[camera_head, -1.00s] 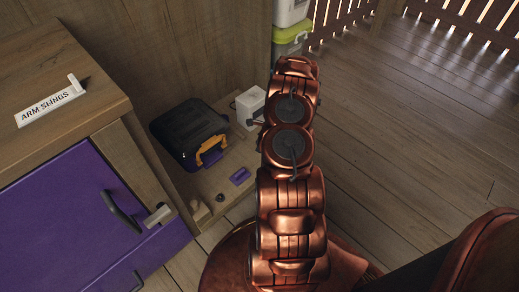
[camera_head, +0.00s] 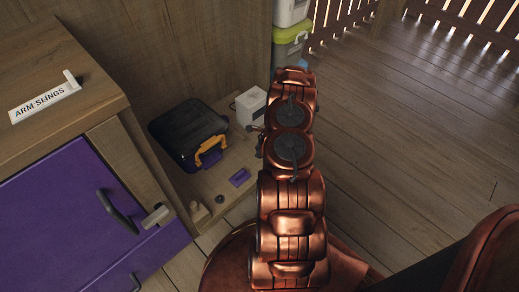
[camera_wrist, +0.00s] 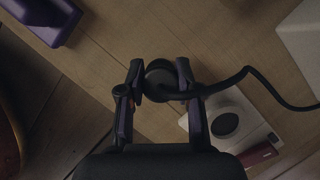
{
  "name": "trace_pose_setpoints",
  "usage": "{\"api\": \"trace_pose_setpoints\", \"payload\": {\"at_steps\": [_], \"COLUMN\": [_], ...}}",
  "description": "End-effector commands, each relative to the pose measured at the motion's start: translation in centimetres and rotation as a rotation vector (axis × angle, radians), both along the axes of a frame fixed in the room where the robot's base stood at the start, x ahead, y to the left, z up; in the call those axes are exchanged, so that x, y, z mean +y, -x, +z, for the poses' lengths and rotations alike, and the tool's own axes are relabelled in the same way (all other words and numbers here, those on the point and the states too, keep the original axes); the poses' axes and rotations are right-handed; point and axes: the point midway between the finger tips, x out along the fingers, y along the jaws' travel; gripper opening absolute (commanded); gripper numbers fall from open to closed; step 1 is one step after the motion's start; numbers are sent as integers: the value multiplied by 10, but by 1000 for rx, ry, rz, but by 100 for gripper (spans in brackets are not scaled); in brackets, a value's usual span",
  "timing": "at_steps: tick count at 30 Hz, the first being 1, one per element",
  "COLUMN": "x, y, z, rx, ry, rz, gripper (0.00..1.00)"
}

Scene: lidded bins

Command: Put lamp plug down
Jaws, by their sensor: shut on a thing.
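The lamp plug (camera_wrist: 160,78) is a dark round piece with a black cord running off to the right in the wrist view. My gripper (camera_wrist: 158,72) is shut on it, with one finger on each side. Wooden boards lie below it; I cannot tell whether the plug touches them. In the head view my arm hides the plug and most of the gripper, and only a dark bit of the gripper (camera_head: 257,130) shows at the arm's left edge.
A white box (camera_head: 251,105), a black case (camera_head: 188,133) with a yellow handle, and a purple block (camera_head: 240,177) stand on the low wooden board. In the wrist view a white piece with a dark disc (camera_wrist: 226,121) lies right of the gripper. A purple-fronted cabinet (camera_head: 80,215) stands left.

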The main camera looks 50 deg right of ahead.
Motion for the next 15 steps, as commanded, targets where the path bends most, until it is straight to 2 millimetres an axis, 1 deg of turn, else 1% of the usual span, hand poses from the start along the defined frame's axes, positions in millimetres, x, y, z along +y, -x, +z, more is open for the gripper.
{"api": "trace_pose_setpoints", "payload": {"at_steps": [2,3,9,10,15], "x": [0,0,0,0,0], "y": [0,0,0,0,0], "z": [-2,-2,-2,-2,-2], "rx": [0,0,0,0,1], "ry": [0,0,0,0,-1], "rz": [1,1,0,0,0], "gripper": [0,37,58,59,59]}}
